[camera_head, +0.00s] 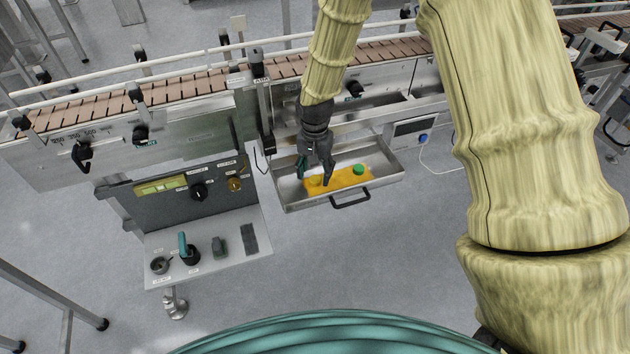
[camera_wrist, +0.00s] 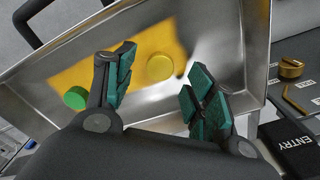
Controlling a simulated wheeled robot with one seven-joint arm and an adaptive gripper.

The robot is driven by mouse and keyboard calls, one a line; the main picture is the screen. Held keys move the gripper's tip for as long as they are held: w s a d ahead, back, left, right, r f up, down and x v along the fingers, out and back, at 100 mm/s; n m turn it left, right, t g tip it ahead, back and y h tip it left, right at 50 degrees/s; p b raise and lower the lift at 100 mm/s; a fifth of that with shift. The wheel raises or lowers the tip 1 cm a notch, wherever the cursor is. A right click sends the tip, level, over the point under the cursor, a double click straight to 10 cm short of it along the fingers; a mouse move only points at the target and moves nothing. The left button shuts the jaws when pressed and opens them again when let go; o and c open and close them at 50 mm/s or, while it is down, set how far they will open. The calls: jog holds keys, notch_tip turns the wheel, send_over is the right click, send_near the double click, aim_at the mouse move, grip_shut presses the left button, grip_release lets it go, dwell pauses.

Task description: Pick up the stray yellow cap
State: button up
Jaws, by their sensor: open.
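The yellow cap (camera_wrist: 160,68) lies in the metal tray (camera_wrist: 220,25), on or at the edge of a yellow-orange patch (camera_wrist: 75,80) on the tray floor. In the head view the cap (camera_head: 315,181) is small and partly hidden by my gripper. My gripper (camera_head: 317,180) reaches down into the tray in the head view. In the wrist view my gripper (camera_wrist: 158,85) is open, with its teal-padded fingers apart and the yellow cap showing between and beyond them. Nothing is held. I cannot tell the exact height above the cap.
A green cap (camera_wrist: 75,97) lies near the yellow patch, and also shows in the head view (camera_head: 358,169). The tray has raised walls and a black front handle (camera_head: 350,198). A control panel (camera_head: 195,190) stands to the left and a conveyor (camera_head: 190,85) runs behind.

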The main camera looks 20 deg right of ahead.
notch_tip(320, 180, down, 2)
jog(key=shift+f, duration=0.1)
jog(key=c, duration=0.8)
jog(key=shift+o, duration=0.2)
